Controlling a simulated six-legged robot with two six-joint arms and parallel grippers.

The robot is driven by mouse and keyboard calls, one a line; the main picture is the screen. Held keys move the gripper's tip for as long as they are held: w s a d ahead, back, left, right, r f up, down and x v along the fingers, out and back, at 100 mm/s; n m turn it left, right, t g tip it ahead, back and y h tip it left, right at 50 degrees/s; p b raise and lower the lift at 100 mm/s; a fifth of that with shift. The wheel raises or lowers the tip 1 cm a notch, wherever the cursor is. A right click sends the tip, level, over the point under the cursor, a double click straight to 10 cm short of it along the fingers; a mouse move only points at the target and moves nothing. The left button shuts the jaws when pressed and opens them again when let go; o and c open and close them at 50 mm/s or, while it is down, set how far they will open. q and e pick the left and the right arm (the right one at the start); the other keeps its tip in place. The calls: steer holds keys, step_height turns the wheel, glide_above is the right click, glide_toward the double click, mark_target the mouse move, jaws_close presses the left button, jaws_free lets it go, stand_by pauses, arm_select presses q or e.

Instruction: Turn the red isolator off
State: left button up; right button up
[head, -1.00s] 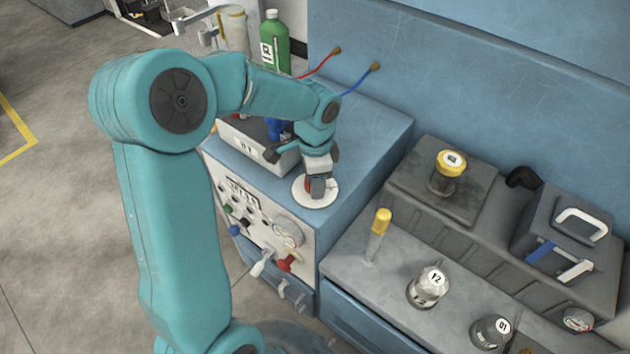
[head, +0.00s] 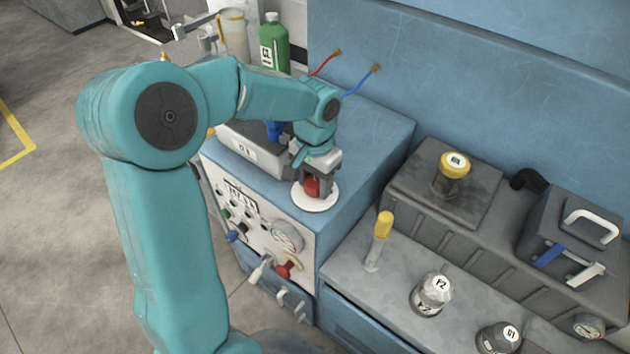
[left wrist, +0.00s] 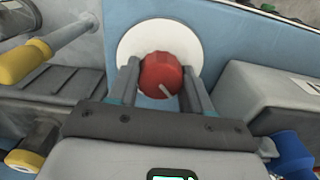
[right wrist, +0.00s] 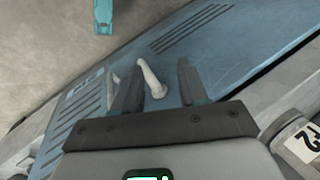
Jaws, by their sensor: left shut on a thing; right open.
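The red isolator is a round red knob (left wrist: 161,74) with a pale pointer mark, on a white disc (left wrist: 132,42). In the head view the knob (head: 312,187) and disc (head: 318,204) are on top of the blue cabinet (head: 365,145), near its front edge. My left gripper (head: 318,177) points down over the disc. In the left wrist view its two fingers (left wrist: 161,68) are on either side of the knob, shut on it. The pointer mark slants toward the lower right there. My right gripper (right wrist: 161,66) is open, seen only in the right wrist view, with a white lever (right wrist: 151,78) between its fingers.
A grey box (head: 248,150) stands close left of the disc. The cabinet front carries a gauge (head: 287,236), a red lever (head: 287,269) and small knobs.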

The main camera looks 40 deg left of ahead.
mark_target(314, 182)
arm_select(q)
steer(key=shift+w+a+r, duration=0.1)
steer(key=shift+w+r, duration=0.05)
steer(key=shift+r, duration=0.05)
stand_by(0.3)
steer(key=o, duration=0.8)
steer(key=shift+o, duration=1.2)
steer(key=shift+f, duration=0.1)
step_height(314, 182, up, 16)
steer(key=p, duration=0.1)
steer(key=shift+r+p, duration=0.2)
steer(key=shift+p, duration=0.15)
steer(key=shift+s, duration=0.3)
